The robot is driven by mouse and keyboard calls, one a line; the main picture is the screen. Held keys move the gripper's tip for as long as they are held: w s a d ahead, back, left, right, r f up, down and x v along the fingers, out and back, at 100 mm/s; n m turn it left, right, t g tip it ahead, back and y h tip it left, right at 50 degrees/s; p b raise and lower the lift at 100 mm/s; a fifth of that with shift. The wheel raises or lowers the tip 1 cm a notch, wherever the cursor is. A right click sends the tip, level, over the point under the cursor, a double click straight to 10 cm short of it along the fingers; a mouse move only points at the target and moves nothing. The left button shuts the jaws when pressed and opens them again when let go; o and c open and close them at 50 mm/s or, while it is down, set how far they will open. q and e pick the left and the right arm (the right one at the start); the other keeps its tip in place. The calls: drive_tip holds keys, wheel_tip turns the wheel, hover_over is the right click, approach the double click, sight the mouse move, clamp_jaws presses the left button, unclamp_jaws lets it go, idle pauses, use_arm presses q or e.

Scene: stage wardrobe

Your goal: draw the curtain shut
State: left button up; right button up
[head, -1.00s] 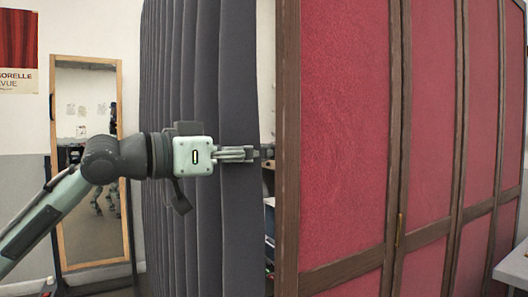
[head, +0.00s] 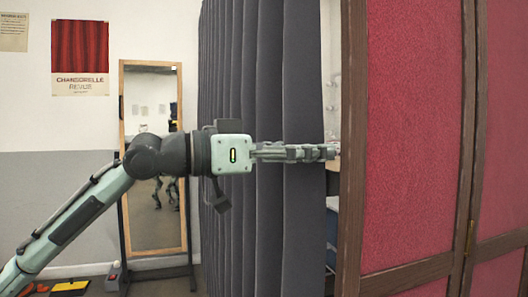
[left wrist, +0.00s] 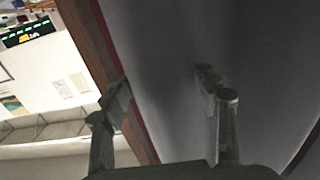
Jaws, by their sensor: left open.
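The dark grey pleated curtain (head: 265,80) hangs in the middle of the head view. A narrow gap separates its right edge from the red folding screen (head: 410,130). My left gripper (head: 328,152) reaches across the front of the curtain, its fingertips just past that edge, in front of the gap. In the left wrist view my left gripper (left wrist: 163,82) has its fingers spread, with the grey curtain (left wrist: 170,40) filling the view behind and between them. I cannot tell whether the fingers touch the cloth. My right gripper is in neither view.
The screen's brown wooden frame (head: 351,130) stands close to the fingertips. A tall mirror (head: 153,220) stands left of the curtain. A red poster (head: 79,50) hangs on the wall. Some items show through the gap.

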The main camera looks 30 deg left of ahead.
use_arm(q)
drive_tip(key=v, duration=0.8)
drive_tip(key=shift+s, duration=0.1)
idle(0.3)
drive_tip(key=w+a+f+n+y, duration=0.2)
drive_tip(key=w+a+f, duration=0.15)
drive_tip(key=f, duration=0.45)
drive_tip(key=w+a+f+n+y, duration=0.2)
drive_tip(key=w+f, duration=0.3)
drive_tip(key=f, duration=0.3)
wheel_tip(320, 180, down, 19)
drive_tip(key=w+a+n+g+y, duration=0.1)
drive_tip(key=a+n+g+y, duration=0.1)
drive_tip(key=g+y, duration=0.1)
drive_tip(key=s+f+n+g+y, duration=0.1)
drive_tip(key=s+f+g+y, duration=0.3)
drive_tip(key=f, duration=1.4)
drive_tip(key=s+d+f+g, duration=0.2)
drive_tip(key=s+d+f, duration=0.1)
drive_tip(key=s+f, duration=0.6)
drive_tip(key=s+d+f+m+g+y, duration=0.1)
drive_tip(key=s+d+f, duration=0.3)
drive_tip(key=s+f, duration=0.5)
drive_tip(key=shift+g, duration=0.6)
drive_tip(key=shift+d, duration=0.15)
